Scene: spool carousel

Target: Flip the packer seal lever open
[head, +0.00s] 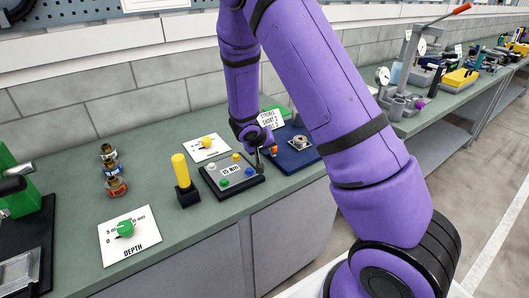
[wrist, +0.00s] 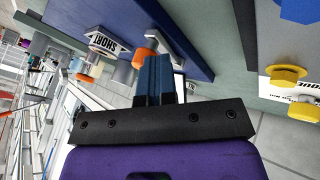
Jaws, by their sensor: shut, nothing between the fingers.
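My gripper (head: 261,163) is shut and empty, low over the bench between the grey button box and the dark blue plate (head: 300,157). In the wrist view its dark fingers (wrist: 154,75) are together. An orange-tipped part (wrist: 143,58) is right beside the fingertips and partly hidden by them; I cannot tell whether they touch. The orange part also shows in the head view (head: 274,150) at the plate's left edge. It may be the packer seal lever, but no label confirms this, and I cannot tell its position.
The grey button box (head: 215,175) has several coloured buttons. A yellow-handled lever (head: 180,170) stands left of it. A metal fitting (head: 300,144) sits on the blue plate, near a "STROKE" card (head: 268,118). A DEPTH card (head: 118,242) with a green knob lies front left.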

